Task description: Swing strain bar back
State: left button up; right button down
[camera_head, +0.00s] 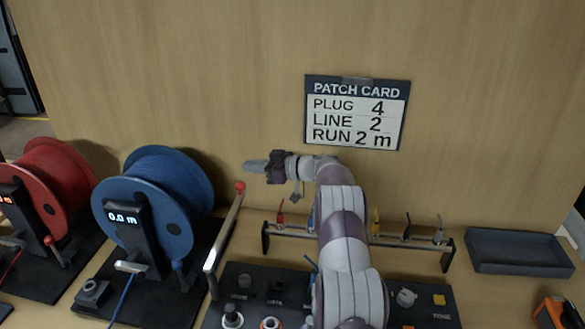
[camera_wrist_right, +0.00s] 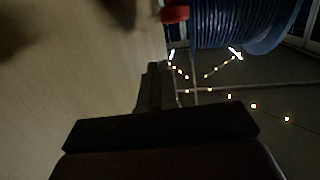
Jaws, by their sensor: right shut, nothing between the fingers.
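The strain bar (camera_head: 224,232) is a thin pale lever with a red knob at its top end. In the head view it slants up and to the right between the blue reel and the control panel. My right gripper (camera_head: 250,165) is shut and empty, pointing left. In the head view it appears just above the red knob, with a small visible gap. In the right wrist view a red rounded part (camera_wrist_right: 175,14), which looks like the knob, shows at the top beside the blue reel (camera_wrist_right: 235,22). My left gripper is not in view.
The blue cable reel (camera_head: 150,205) stands left of the bar, with a red reel (camera_head: 50,185) farther left. A control panel (camera_head: 240,277) lies under my right arm. Behind it is a rack (camera_head: 440,247) with several coloured plugs. An empty grey tray (camera_head: 520,268) sits at right.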

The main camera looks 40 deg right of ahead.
jog(key=s+d+r, duration=0.4)
jog(key=s+r, duration=0.2)
jog(key=s, duration=0.3)
jog(key=shift+s+d+b, duration=0.2)
jog(key=shift+d+b, duration=0.2)
jog(key=shift+b, duration=0.05)
